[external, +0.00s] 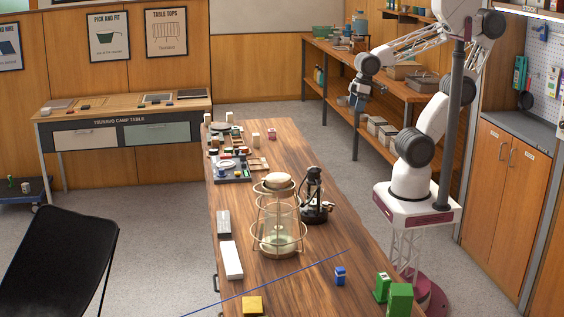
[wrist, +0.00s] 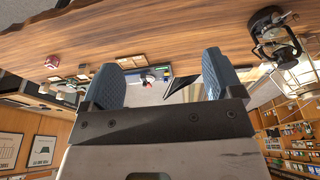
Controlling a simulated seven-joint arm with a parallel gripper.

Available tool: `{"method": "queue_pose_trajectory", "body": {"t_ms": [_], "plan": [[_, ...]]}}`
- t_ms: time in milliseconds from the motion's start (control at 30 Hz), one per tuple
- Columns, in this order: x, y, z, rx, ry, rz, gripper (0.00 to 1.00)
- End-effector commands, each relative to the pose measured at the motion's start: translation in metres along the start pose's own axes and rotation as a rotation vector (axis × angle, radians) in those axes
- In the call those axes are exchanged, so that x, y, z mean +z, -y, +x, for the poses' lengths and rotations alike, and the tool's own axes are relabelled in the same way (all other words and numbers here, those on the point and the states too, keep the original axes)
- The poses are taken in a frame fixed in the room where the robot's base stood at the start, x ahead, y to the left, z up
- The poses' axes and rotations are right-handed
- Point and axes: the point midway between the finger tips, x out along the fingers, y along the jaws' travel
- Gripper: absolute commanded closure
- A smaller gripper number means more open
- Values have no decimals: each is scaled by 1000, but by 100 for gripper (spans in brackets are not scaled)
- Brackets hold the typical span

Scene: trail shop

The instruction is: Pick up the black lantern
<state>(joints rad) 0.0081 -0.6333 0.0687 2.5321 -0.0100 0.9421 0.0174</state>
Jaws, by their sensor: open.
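The black lantern (external: 314,198) stands upright on the long wooden table (external: 320,160), just right of and behind a larger glass lantern in a cream cage (external: 278,217). Part of its left side is hidden by or close against that lantern. My gripper (external: 358,97) is raised to the right of the table's far part, well away from the black lantern. In the wrist view its blue padded fingers (wrist: 163,80) are apart with nothing between them.
Small goods and a dark tray (external: 232,172) crowd the table's far left. A white box (external: 231,260) and a grey box (external: 223,223) lie at the left edge. Blue (external: 340,276), green (external: 399,299) and yellow (external: 252,305) boxes stand near the front. Bare wood lies right of the black lantern.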

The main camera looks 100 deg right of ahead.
Motion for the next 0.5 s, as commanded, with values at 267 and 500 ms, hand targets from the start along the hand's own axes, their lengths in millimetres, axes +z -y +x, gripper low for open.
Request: {"method": "queue_pose_trajectory", "body": {"t_ms": [267, 500], "plan": [[-8, 13, 8, -59, 32, 60, 14], [-29, 51, 28, -213, 131, 236, 14]]}}
